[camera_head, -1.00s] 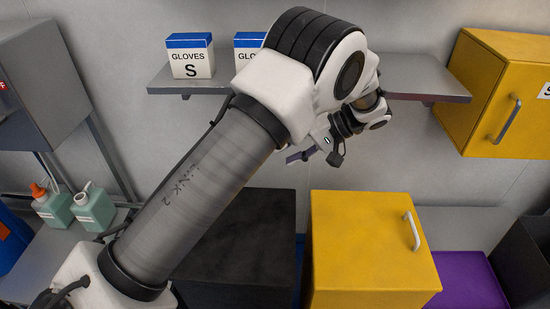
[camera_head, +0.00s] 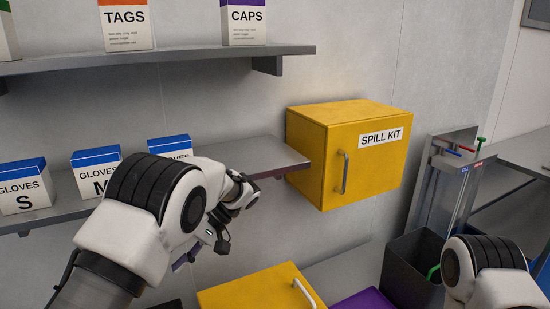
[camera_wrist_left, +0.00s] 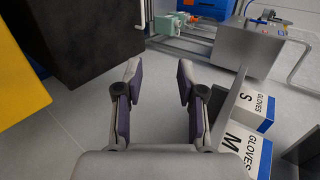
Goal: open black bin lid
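The black bin (camera_wrist_left: 96,42) fills the upper left of the left wrist view, its dark face plain and closed-looking. In the head view only a dark sliver at the bottom edge may belong to it. My left gripper (camera_wrist_left: 158,76) is open and empty, with its two purple-padded fingers apart and the bin beyond and to the left of them. In the head view the gripper is mostly hidden behind my left wrist, with one purple finger (camera_head: 182,262) showing. My right arm shows at the lower right of the head view, but its gripper is out of frame.
A shelf (camera_head: 250,155) with glove boxes (camera_head: 97,172) lies close beside my left arm. A yellow spill kit cabinet (camera_head: 345,155) hangs on the wall. A yellow bin (camera_head: 250,290) and a purple lid (camera_head: 365,300) are below. An open dark bin (camera_head: 412,270) stands at right.

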